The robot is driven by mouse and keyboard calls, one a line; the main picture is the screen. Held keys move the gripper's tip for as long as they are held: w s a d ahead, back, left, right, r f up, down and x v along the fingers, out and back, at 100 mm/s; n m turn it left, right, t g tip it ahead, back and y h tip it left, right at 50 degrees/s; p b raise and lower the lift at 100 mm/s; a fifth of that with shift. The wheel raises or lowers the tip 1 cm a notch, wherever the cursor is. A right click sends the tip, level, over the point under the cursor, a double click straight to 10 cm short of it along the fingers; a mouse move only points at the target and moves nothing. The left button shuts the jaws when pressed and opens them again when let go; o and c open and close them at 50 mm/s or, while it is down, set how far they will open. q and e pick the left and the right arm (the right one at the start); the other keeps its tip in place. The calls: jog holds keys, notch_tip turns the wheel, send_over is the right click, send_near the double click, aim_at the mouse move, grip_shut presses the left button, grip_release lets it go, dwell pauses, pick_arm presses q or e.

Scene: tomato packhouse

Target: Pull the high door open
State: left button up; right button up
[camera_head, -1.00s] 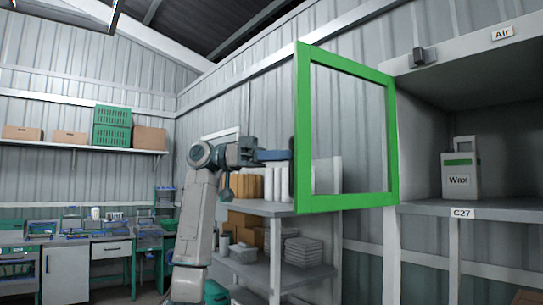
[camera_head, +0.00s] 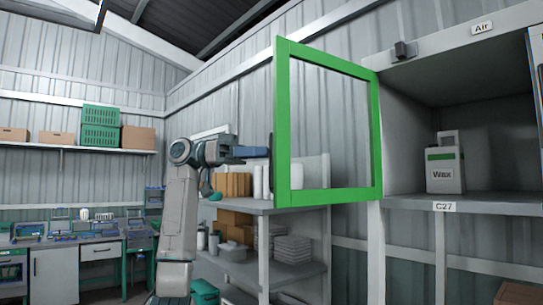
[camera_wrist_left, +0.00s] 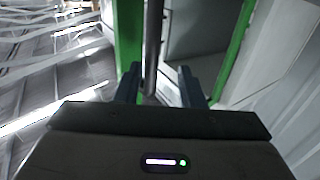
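The high door (camera_head: 377,135) is a green frame around a clear pane. It stands swung out from the open upper compartment (camera_head: 405,204), its free edge towards the left. My left gripper (camera_head: 258,152) is at that free edge, at mid height. In the left wrist view, the left gripper (camera_wrist_left: 160,75) has its two dark fingers apart. An upright grey bar (camera_wrist_left: 153,40), which looks like the door's handle, shows between them with room to its right. Whether a finger touches it, I cannot tell. Green door frame (camera_wrist_left: 129,35) shows to its left. My right gripper is not in view.
A white Wax container (camera_head: 445,168) stands in the compartment above the C27 label (camera_head: 444,206). Shelves with stacked trays (camera_head: 292,248) stand behind the door. A workbench (camera_head: 62,243) and a wall shelf (camera_head: 60,147) with crates are at left.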

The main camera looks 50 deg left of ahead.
pick_arm(q)
jog(key=v, duration=0.8)
jog(key=shift+s, duration=0.15)
